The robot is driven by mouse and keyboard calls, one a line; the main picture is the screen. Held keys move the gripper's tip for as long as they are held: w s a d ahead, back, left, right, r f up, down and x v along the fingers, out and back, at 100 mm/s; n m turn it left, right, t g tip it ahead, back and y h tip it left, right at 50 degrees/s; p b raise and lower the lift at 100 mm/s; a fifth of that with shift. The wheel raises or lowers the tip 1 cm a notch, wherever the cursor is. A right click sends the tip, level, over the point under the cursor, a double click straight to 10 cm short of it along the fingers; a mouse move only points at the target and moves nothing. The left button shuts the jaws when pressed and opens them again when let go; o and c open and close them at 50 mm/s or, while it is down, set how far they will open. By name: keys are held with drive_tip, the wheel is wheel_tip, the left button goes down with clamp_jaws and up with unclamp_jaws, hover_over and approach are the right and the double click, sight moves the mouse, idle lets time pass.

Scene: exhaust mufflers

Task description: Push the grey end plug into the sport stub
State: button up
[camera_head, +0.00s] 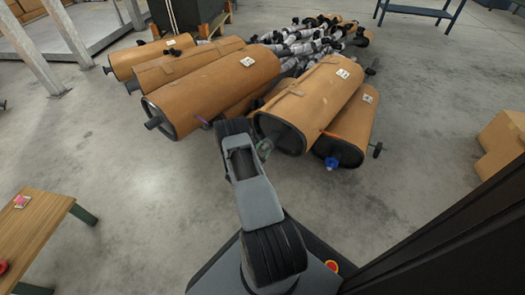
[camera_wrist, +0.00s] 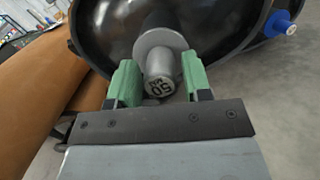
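The grey end plug (camera_wrist: 160,83) shows in the wrist view with dark markings on its near end and a wide round flange behind. The plug is in front of the dark end face of a tan muffler (camera_wrist: 112,28). The stub behind the flange is hidden, so I cannot tell how far in the plug sits. In the head view my gripper (camera_head: 264,149) is at the near end of the front tan muffler (camera_head: 316,98); the plug is hard to make out there.
A neighbouring muffler (camera_head: 358,122) on the right carries a blue plug (camera_head: 332,163). Several more tan mufflers (camera_head: 215,92) lie to the left and behind. A wooden table (camera_head: 32,235) stands at lower left and cardboard boxes (camera_head: 502,143) at right. Open floor lies between.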

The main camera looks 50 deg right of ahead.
drive_tip(key=shift+o, duration=1.1)
drive_tip(key=shift+a, duration=0.1)
drive_tip(key=a+f+p, duration=0.1)
drive_tip(key=a+p, duration=0.2)
drive_tip(key=a, duration=1)
drive_tip(key=shift+s+a+f+p, duration=0.25)
drive_tip(key=shift+s+p, duration=0.05)
drive_tip(key=shift+p, duration=0.1)
drive_tip(key=a+r+m+g+y+p, duration=0.25)
drive_tip(key=r+m+p, duration=0.4)
drive_tip(key=r, duration=1.05)
drive_tip(key=a+r+m+g+y+p, duration=0.3)
drive_tip(key=r+p, duration=0.6)
drive_tip(key=r, duration=0.9)
drive_tip(key=s+a+r+m+t+y+p, duration=0.1)
drive_tip(key=a+r+p, duration=0.5)
drive_tip(key=r, duration=0.6)
drive_tip(key=s+a+r+m+t+y+p, duration=0.2)
drive_tip(key=s+a+r+t+y+p, duration=0.2)
drive_tip(key=r, duration=0.9)
drive_tip(key=s+a+r+m+t+y+p, duration=0.2)
drive_tip(key=s+a+r+y+p, duration=0.3)
drive_tip(key=a+r+y+p, duration=0.3)
wheel_tip(320, 180, up, 5)
drive_tip(key=t+y+p, duration=0.1)
drive_tip(key=p, duration=0.2)
drive_tip(key=shift+s+a, duration=0.15)
